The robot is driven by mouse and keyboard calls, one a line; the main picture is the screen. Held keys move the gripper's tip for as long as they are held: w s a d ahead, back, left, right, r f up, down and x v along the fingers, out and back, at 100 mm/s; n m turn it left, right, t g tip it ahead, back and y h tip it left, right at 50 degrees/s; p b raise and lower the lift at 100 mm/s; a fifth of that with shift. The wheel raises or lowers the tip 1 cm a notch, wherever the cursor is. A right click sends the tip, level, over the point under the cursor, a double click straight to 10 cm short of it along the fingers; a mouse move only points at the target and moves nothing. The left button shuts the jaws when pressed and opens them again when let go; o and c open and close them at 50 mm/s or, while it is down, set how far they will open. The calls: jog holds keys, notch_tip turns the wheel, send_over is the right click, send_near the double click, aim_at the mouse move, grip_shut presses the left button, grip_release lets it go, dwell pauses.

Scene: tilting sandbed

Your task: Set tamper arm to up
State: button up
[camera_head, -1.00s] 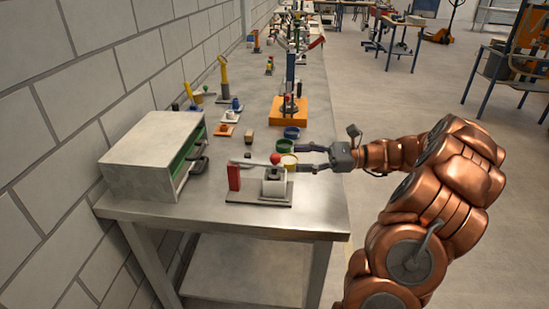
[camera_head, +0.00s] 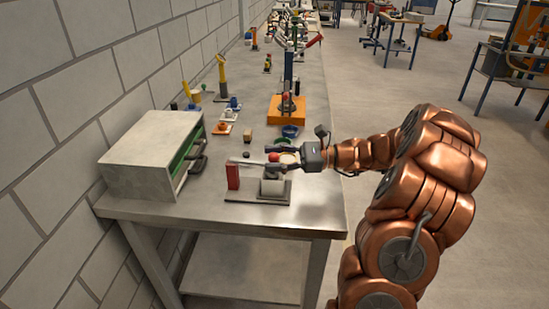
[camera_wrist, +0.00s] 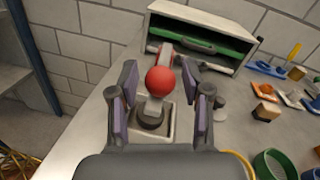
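The tamper (camera_head: 283,200) stands near the front of the bench, with a red post (camera_head: 233,177) on its left and a pale cup-like block on its right. Its light tamper arm (camera_head: 247,161) runs roughly level from the post to a red ball knob (camera_head: 272,157). My gripper (camera_head: 277,162) reaches in from the right at the knob. In the wrist view the red knob (camera_wrist: 160,80) sits between the two spread fingers of my gripper (camera_wrist: 158,74), with gaps showing on both sides. Part of the cup is hidden by a finger in the head view.
A grey box with a green interior and dark handle (camera_head: 150,152) stands left of the tamper. Green and blue round containers and a small brown block (camera_head: 247,134) lie behind. An orange stand (camera_head: 287,110) is farther back. The bench's front edge is close.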

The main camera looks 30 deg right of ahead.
grip_shut()
dwell(0.3)
